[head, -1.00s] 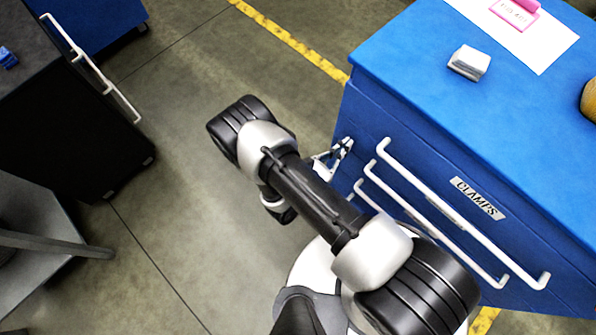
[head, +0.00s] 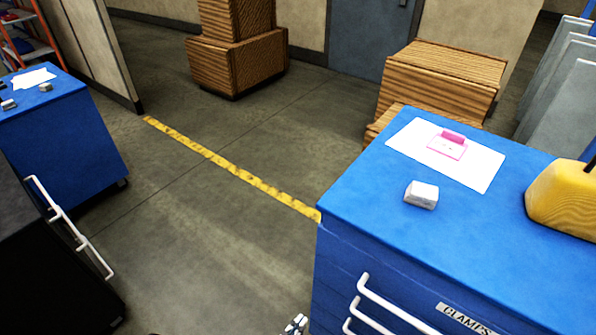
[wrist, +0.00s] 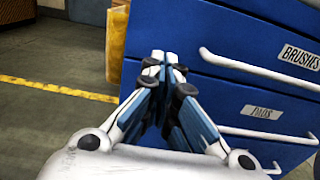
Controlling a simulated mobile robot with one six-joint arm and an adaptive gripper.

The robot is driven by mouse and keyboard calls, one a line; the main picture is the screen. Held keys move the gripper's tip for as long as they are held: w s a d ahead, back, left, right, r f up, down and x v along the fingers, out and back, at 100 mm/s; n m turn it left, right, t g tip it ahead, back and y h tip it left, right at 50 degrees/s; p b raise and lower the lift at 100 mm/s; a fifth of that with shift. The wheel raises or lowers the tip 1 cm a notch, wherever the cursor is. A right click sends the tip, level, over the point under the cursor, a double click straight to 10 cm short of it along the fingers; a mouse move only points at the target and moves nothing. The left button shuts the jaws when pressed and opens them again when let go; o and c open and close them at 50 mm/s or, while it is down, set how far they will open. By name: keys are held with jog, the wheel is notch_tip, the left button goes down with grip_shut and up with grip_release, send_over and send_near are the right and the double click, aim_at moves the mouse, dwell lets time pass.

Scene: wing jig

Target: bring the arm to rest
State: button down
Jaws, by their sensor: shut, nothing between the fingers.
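My gripper (wrist: 165,70) is shut and empty in the wrist view, its fingertips together in front of a blue drawer cabinet (wrist: 172,28). I cannot tell whether it touches the cabinet. In the head view only a small part of my gripper (head: 296,324) shows at the bottom edge, left of the cabinet (head: 345,260). The rest of my arm is out of that view.
On the cabinet lie a white sheet (head: 482,178) with a pink item (head: 447,147), a grey-white block (head: 421,195) and a yellow object (head: 565,200). White drawer handles (head: 385,308) stick out. A dark cart (head: 30,270) stands left. The floor between is clear.

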jog(key=w+d+r+m+g, duration=0.1)
jog(key=d+r+m+g, duration=0.3)
jog(key=r+m+g, duration=0.55)
jog(key=w+d+r+m+g, duration=0.1)
jog(key=d+r+m+g, duration=0.4)
jog(key=r, duration=0.7)
jog(key=s+d+r+m+t+y, duration=0.2)
jog(key=s+r+m+y, duration=0.3)
jog(key=r+m, duration=0.2)
jog(key=s+d+r+m+t+y, duration=0.2)
jog(key=s+r+m+y, duration=0.3)
jog(key=r, duration=0.6)
jog(key=shift+d+r+m+t+y, duration=0.4)
jog(key=shift+d+m, duration=0.15)
jog(key=shift+m, duration=0.5)
jog(key=shift+s, duration=0.1)
